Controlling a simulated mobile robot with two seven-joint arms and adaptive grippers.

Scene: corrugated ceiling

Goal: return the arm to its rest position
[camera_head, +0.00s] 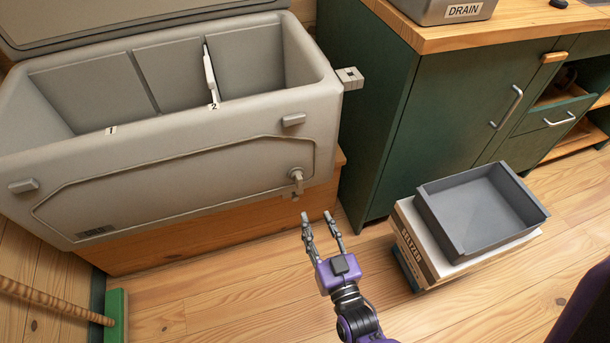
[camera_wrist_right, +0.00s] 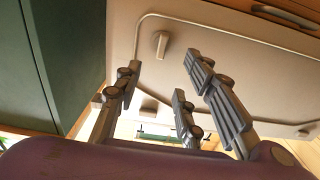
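My right gripper (camera_head: 320,222) is in the lower middle of the head view, its grey fingers pointing up and away from its purple body. The fingers are spread apart with nothing between them. In the right wrist view the open fingers (camera_wrist_right: 165,90) show in front of the cooler's side, with a gap between them and no object held. The gripper appears over the wooden floor, just in front of the grey cooler (camera_head: 190,170), near its drain spout. My left gripper is not in the head view.
The open cooler stands on a wooden base at left. A green cabinet (camera_head: 385,110) stands behind. A grey tray (camera_head: 455,235) sits on a white box (camera_head: 412,243) to the right of my gripper. A green broom (camera_head: 116,315) is at lower left. Floor (camera_head: 240,300) between is clear.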

